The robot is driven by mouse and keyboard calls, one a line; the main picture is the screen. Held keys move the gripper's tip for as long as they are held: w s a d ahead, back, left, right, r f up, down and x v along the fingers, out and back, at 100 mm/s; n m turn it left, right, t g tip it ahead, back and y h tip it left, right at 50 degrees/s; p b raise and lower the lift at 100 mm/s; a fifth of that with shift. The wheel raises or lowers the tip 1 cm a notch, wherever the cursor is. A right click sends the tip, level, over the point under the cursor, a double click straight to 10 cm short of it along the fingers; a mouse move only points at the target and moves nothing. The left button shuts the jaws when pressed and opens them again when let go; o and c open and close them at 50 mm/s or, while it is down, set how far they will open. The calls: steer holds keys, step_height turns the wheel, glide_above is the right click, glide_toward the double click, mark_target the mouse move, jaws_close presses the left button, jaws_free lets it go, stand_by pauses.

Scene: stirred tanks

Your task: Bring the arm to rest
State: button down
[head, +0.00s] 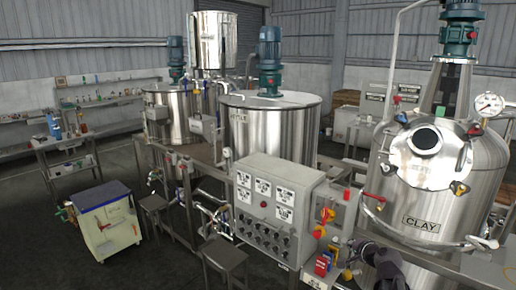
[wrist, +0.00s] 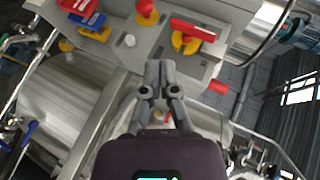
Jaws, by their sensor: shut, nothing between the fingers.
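My gripper (wrist: 160,70) shows in the middle of the wrist view with its two fingers together and nothing between them. Its fingertips appear in front of a grey panel (wrist: 130,58) carrying red and yellow switches; I cannot tell the exact gap. In the head view the dark end of my arm (head: 388,266) is low on the right, in front of the tank marked CLAY (head: 425,200). The fingers are hard to make out there.
A grey control box (head: 270,205) with white labels and dark knobs stands left of my arm. Red and yellow switches (head: 322,262) and a red valve handle (head: 374,198) are close by. Steel tanks (head: 275,130) stand behind. A cart (head: 105,220) is on the left, with open floor around it.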

steer(key=s+a+f+n+g, duration=0.7)
steer(key=s+a+f, duration=0.15)
steer(key=a, duration=0.25)
steer(key=s+a+f+n+g+h+b, duration=0.1)
steer(key=s+f+n+g+h, duration=0.3)
steer(key=s, duration=0.5)
steer(key=shift+a+n+g, duration=0.4)
steer(key=shift+a+g, duration=0.05)
steer(key=shift+g, duration=0.35)
